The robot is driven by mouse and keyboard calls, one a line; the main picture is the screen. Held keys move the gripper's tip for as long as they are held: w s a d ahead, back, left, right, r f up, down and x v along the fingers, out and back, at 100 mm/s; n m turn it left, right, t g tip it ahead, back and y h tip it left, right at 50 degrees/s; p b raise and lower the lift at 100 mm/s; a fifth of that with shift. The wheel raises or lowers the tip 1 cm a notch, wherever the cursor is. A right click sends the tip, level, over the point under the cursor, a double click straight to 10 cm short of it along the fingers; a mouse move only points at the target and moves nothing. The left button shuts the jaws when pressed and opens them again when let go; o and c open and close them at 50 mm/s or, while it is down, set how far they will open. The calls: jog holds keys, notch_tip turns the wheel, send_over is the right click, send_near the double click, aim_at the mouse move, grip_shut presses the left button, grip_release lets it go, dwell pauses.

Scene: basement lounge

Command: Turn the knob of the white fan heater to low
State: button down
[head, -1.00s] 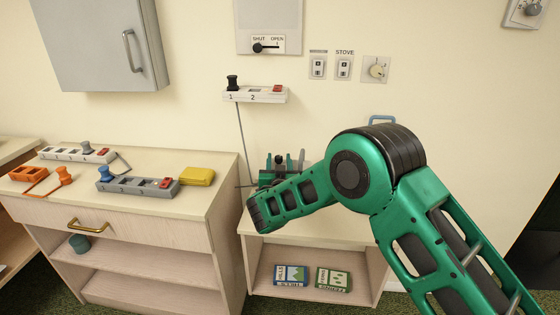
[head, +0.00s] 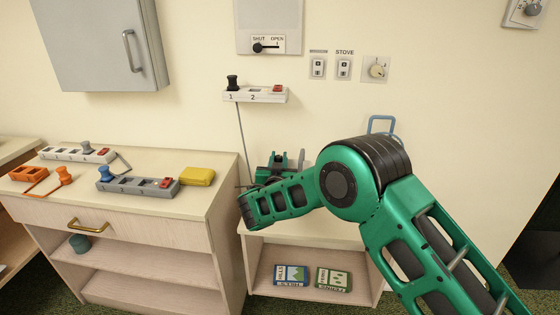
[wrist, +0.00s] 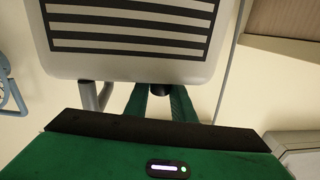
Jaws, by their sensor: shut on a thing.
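The white fan heater (wrist: 130,64) fills the top of the wrist view, with dark horizontal grille slats. In the head view I cannot make it out behind my arm. Its dark knob (wrist: 160,88) shows as a small piece at the heater's edge. My gripper (wrist: 162,97) has its two green fingers on either side of the knob and is shut on it. The knob's marks and pointer are hidden. In the head view the fingertips are hidden; only the green wrist end shows above the low shelf.
A wooden cabinet (head: 120,233) with power strips and a yellow box (head: 197,176) stands left of the low shelf (head: 310,240). A power strip (head: 255,95) is on the wall above. A blue loop (head: 381,124) rises behind my elbow; a blue round thing (wrist: 8,96) shows in the wrist view.

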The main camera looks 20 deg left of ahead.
jog(key=shift+m+t+h, duration=0.3)
jog(key=shift+m+h, duration=0.7)
jog(key=shift+h, duration=0.5)
jog(key=c, duration=1.5)
grip_release()
jog(key=shift+s, duration=0.1)
jog(key=s, duration=0.3)
jog(key=s+d, duration=0.1)
jog(key=s, duration=0.6)
jog(key=shift+s+d, duration=0.25)
jog(key=shift+d, duration=0.05)
